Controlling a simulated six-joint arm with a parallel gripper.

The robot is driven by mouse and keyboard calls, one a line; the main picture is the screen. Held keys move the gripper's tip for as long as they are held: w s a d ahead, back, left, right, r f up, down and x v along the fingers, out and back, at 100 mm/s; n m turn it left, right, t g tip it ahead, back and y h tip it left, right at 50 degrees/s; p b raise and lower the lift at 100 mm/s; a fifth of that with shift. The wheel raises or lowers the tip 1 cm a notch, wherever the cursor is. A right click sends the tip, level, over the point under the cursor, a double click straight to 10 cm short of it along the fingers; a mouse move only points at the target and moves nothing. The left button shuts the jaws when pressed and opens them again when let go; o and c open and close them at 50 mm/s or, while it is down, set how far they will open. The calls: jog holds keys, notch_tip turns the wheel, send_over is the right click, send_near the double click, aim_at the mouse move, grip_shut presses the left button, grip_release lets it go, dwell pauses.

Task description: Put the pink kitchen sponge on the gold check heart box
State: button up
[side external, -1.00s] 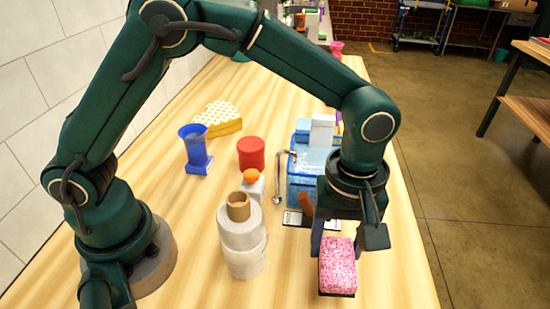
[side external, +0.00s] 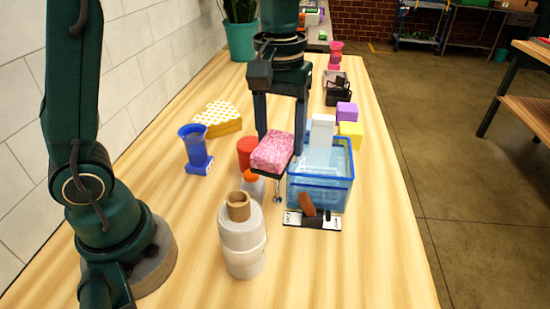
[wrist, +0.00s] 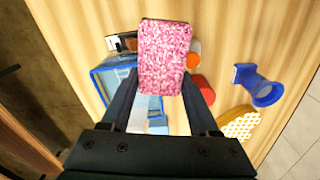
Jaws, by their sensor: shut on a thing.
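The pink kitchen sponge (side external: 272,150) has a speckled pink face and a dark underside. My gripper (side external: 282,150) is shut on it and holds it up above the table, near the red cylinder and the blue bin. In the wrist view the sponge (wrist: 164,55) lies between the two fingers of my gripper (wrist: 160,85). The gold check heart box (side external: 218,118) rests on the table to the left of and behind the sponge, apart from it. Part of it (wrist: 239,124) shows at the lower right of the wrist view.
A blue vase (side external: 195,148) stands in front of the heart box. A red cylinder (side external: 247,151) and a white bottle with an orange cap (side external: 252,177) are by the sponge. A blue bin (side external: 320,192) stands right, and white rolls (side external: 242,240) stand in front. The front right table is clear.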

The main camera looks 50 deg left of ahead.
jog(key=s+a+r+m, duration=0.1)
jog(key=a+r+m, duration=0.1)
jog(key=a+m, duration=0.1)
jog(key=n, duration=3.3)
send_over(209, 121)
notch_tip(209, 121, down, 4)
jog(key=shift+f, duration=3.8)
